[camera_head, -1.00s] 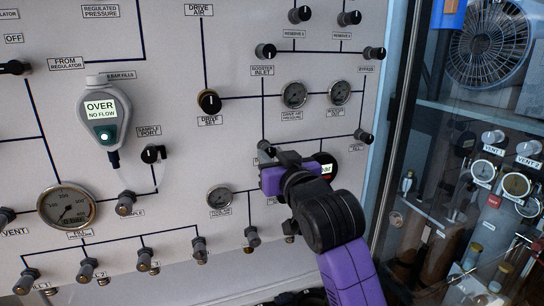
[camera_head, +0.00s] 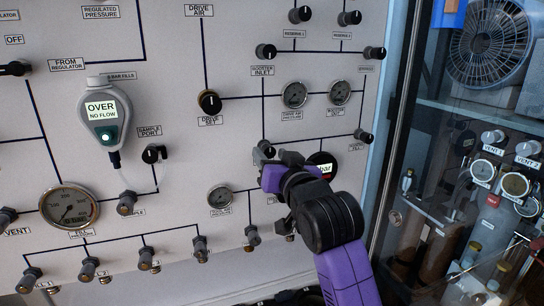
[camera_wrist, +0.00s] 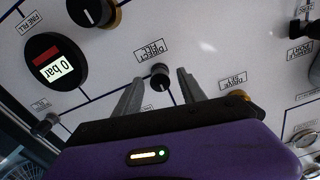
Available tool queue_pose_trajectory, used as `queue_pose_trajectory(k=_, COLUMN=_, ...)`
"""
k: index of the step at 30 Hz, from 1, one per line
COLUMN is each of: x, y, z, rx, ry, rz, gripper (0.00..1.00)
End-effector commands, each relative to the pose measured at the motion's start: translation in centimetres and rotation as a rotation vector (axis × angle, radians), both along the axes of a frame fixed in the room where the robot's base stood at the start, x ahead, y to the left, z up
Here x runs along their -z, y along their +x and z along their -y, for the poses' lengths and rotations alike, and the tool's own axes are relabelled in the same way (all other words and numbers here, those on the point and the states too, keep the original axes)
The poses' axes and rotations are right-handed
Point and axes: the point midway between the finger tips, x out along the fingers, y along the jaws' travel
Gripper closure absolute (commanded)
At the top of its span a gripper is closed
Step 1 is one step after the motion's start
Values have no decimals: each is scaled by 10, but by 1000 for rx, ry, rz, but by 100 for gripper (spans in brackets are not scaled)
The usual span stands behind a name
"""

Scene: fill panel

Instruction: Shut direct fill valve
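The direct fill valve is a small dark knob (camera_wrist: 160,77) under the upside-down DIRECT FILL label (camera_wrist: 150,49) in the wrist view. My gripper (camera_wrist: 159,76) is open, with one grey finger on each side of the knob. Gaps show between the knob and both fingers, and I cannot tell how deep the tips reach. In the head view a dark knob (camera_head: 265,149) shows just above the purple end of my gripper (camera_head: 268,165). The fingers are mostly hidden there.
A round digital gauge reading 0 bar (camera_wrist: 56,62) and a larger black knob (camera_wrist: 90,12) are close by. A small round gauge (camera_head: 220,197) and other valve knobs (camera_head: 252,235) surround my gripper on the panel. A glass door (camera_head: 460,190) stands to the right.

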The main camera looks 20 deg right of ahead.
Motion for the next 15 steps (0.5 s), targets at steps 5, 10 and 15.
queue_pose_trajectory(k=5, x=0, y=-1, z=0, rx=0, ry=0, rz=0, gripper=52)
queue_pose_trajectory(k=10, x=1, y=-15, z=0, rx=0, ry=0, rz=2, gripper=52)
queue_pose_trajectory(k=15, x=2, y=-43, z=0, rx=1, ry=1, rz=3, gripper=52)
